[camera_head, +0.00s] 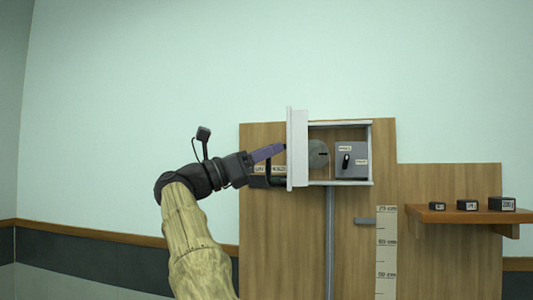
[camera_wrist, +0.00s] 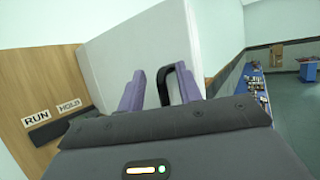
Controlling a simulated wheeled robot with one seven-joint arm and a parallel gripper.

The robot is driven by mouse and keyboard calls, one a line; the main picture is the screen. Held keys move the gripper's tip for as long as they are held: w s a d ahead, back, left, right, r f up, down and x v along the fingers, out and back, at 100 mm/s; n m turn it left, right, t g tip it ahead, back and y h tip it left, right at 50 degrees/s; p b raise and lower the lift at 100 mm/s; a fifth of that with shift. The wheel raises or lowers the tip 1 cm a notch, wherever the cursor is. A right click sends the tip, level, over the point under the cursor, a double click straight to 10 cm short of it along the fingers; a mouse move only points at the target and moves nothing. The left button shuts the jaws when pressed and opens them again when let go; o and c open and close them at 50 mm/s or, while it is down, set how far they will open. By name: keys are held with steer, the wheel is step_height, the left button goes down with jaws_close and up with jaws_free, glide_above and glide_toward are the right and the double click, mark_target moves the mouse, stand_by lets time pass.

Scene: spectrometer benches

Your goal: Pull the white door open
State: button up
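The white door (camera_head: 297,150) stands swung out from the front of a wall cabinet (camera_head: 340,183), showing the cabinet's inside. In the wrist view the white door (camera_wrist: 125,55) fills the middle as a broad pale panel. A black loop handle (camera_wrist: 188,88) is on it, partly hidden by my right finger; the head view also shows the handle (camera_head: 268,172).
Inside the cabinet are a grey disc (camera_head: 318,153) and a grey switch box (camera_head: 351,160) with a black knob. RUN (camera_wrist: 36,118) and HOLD (camera_wrist: 69,104) labels are on the wooden panel (camera_head: 285,230). A shelf (camera_head: 460,215) with small black blocks is at the right.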

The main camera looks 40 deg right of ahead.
steer(key=shift+f, duration=0.15)
stand_by(0.5)
steer(key=b+v, duration=0.4)
steer(key=v, duration=1.3)
steer(key=shift+a, duration=0.2)
steer(key=shift+w, duration=0.1)
steer(key=shift+w, duration=0.1)
